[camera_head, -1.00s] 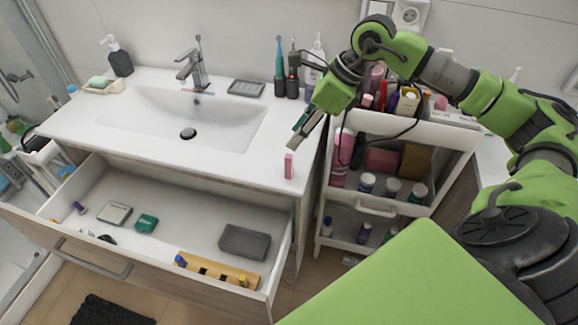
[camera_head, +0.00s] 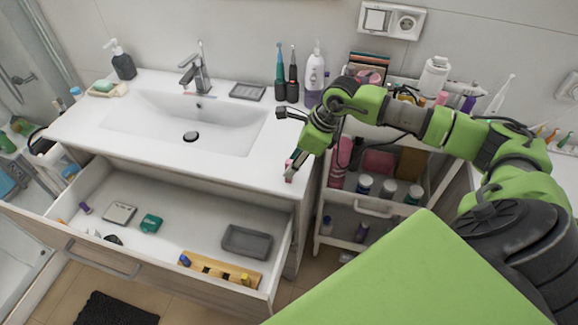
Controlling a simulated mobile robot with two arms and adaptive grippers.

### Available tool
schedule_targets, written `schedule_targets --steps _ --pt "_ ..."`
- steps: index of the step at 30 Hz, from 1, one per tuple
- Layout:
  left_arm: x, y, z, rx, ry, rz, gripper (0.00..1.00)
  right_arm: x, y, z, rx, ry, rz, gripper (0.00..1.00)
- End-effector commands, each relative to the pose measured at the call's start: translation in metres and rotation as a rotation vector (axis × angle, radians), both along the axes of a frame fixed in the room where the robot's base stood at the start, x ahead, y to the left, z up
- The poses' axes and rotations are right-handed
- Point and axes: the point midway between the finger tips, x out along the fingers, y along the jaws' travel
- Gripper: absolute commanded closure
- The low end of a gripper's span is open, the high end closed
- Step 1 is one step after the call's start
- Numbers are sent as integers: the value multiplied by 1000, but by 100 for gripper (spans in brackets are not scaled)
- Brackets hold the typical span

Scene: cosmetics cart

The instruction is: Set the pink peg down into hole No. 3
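The pink peg (camera_head: 288,169) stands upright on the white countertop near its front right corner. My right gripper (camera_head: 294,166) has its fingertips down at the peg and partly hides it; I cannot tell whether the fingers are closed on it. The wooden peg board (camera_head: 231,272) lies at the front of the open drawer. A blue peg (camera_head: 185,260) is at its left end and a yellow peg (camera_head: 245,279) near its right end, with dark empty holes between them. Hole numbers are too small to read. My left gripper is not in view.
The open drawer (camera_head: 180,225) also holds a grey tray (camera_head: 246,241), a green box (camera_head: 151,223) and a light square case (camera_head: 120,213). The sink (camera_head: 185,120) lies behind. A cart (camera_head: 352,223) with bottles stands right of the cabinet.

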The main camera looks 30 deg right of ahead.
Motion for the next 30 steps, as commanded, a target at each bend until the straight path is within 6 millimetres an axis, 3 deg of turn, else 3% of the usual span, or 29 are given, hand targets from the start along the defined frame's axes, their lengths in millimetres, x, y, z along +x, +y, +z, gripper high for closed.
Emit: schedule_targets --steps 6,12,16,17,30 --pt "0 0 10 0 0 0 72 6 5 -18 0 0 -1 67" --pt "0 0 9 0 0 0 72 6 5 -19 -1 -1 0 67" --pt "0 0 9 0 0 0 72 6 5 -19 -1 -1 0 98" --pt "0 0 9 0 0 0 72 6 5 -19 -1 -1 0 100" --pt "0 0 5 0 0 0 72 7 5 -16 0 -3 -1 100"
